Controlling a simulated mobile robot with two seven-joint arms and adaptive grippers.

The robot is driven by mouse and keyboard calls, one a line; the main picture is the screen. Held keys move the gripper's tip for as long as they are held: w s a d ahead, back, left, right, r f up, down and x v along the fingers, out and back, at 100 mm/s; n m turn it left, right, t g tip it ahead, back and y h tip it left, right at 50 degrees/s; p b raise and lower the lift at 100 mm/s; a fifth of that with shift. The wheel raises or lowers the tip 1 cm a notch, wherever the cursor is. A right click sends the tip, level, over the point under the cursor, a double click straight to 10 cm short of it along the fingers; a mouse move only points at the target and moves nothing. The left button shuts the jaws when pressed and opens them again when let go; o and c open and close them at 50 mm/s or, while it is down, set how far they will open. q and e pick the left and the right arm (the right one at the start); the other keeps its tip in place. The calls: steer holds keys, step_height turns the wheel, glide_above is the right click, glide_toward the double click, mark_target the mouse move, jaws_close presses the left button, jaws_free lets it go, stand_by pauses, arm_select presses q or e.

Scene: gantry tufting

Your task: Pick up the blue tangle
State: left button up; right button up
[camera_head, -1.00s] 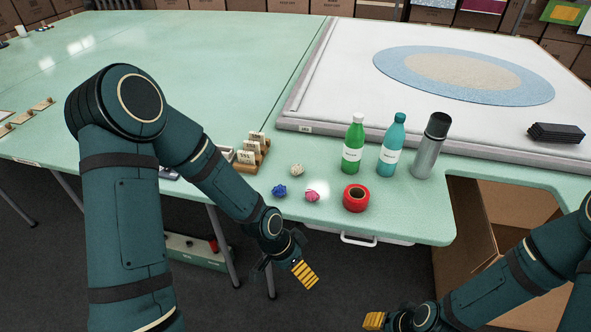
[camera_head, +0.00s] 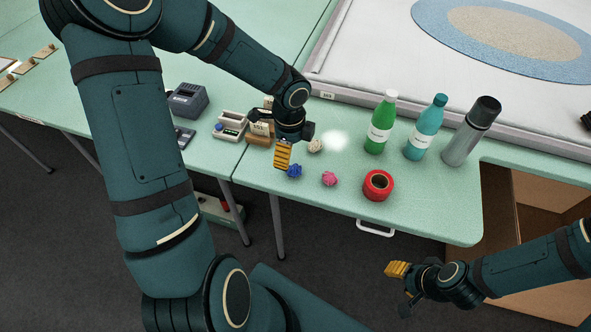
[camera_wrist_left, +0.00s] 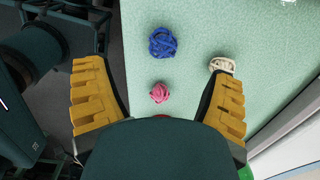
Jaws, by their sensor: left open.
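The blue tangle (camera_head: 294,171) lies on the green table near its front edge, just beside my left gripper (camera_head: 284,152). In the left wrist view the blue tangle (camera_wrist_left: 162,44) lies ahead of the yellow fingertips, left of centre in the gap. The left gripper is open and empty, above the table with its fingers spread. The tangle touches neither finger in the wrist view. My right gripper (camera_head: 399,288) is open and empty, low in front of the table.
A pink tangle (camera_head: 329,179) and a cream tangle (camera_head: 315,146) lie close to the blue one. A red tape roll (camera_head: 378,186), a green bottle (camera_head: 381,125), a teal bottle (camera_head: 427,130) and a grey flask (camera_head: 471,135) stand to the right. A tray (camera_head: 230,126) is left.

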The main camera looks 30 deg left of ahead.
mark_target(293, 167)
arm_select(q)
step_height(293, 167, down, 5)
steer(key=shift+r+b, duration=0.2)
steer(key=shift+b, duration=0.35)
steer(key=f, duration=0.1)
steer(key=f+b, duration=0.1)
steer(key=f, duration=0.1)
steer(key=f+b, duration=0.1)
steer(key=f, duration=0.1)
steer(key=shift+w+d, duration=0.1)
steer(key=shift+w, duration=0.2)
steer(key=shift+c, duration=0.3)
steer(key=c, duration=0.8)
